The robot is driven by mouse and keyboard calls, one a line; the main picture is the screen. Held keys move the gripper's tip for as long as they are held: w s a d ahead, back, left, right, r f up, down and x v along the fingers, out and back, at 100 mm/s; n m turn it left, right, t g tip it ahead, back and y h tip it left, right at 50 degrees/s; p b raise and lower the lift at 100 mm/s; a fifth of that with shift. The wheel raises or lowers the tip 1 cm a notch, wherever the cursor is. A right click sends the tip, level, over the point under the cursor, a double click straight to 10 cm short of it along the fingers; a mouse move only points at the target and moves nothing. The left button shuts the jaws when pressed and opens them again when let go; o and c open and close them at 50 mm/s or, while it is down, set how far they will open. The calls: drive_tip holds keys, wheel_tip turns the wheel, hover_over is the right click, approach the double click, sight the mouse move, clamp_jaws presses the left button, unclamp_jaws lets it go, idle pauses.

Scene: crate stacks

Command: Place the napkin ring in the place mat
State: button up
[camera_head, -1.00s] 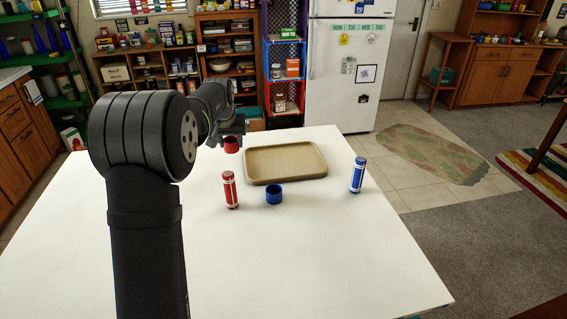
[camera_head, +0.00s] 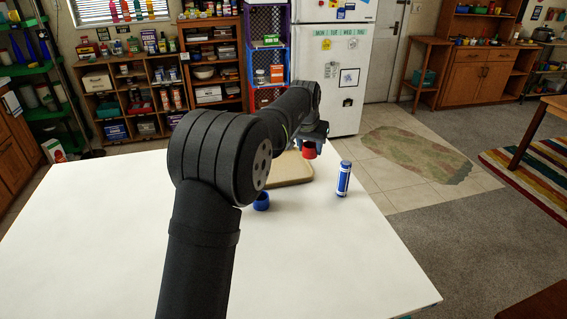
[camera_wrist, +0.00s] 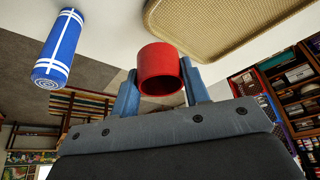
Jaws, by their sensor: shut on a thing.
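My gripper (camera_head: 313,139) is shut on a red napkin ring (camera_head: 309,152) and holds it in the air near the right end of the tan tray-like place mat (camera_head: 299,179). In the wrist view the red ring (camera_wrist: 153,84) sits between the two blue-grey fingers, its open end facing the camera. The mat's woven surface (camera_wrist: 225,22) shows beyond it at the upper right. A blue ring (camera_head: 262,203) stands on the table in front of the mat, partly hidden by my arm. My arm also hides much of the mat.
A blue cylinder with white bands (camera_head: 343,179) stands upright on the white table (camera_head: 330,255), right of the mat; it also shows in the wrist view (camera_wrist: 58,48). The red cylinder is hidden behind my arm. The table's front is clear.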

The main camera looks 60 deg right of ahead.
hover_over(291, 167)
drive_tip(key=a, duration=0.1)
wheel_tip(291, 167, down, 5)
drive_tip(key=shift+a+r, duration=0.1)
drive_tip(key=shift+a, duration=0.05)
drive_tip(key=shift+f, duration=2)
drive_tip(key=shift+f, duration=0.15)
drive_tip(key=o, duration=1.2)
drive_tip(key=shift+c, duration=0.2)
drive_tip(key=v, duration=1.2)
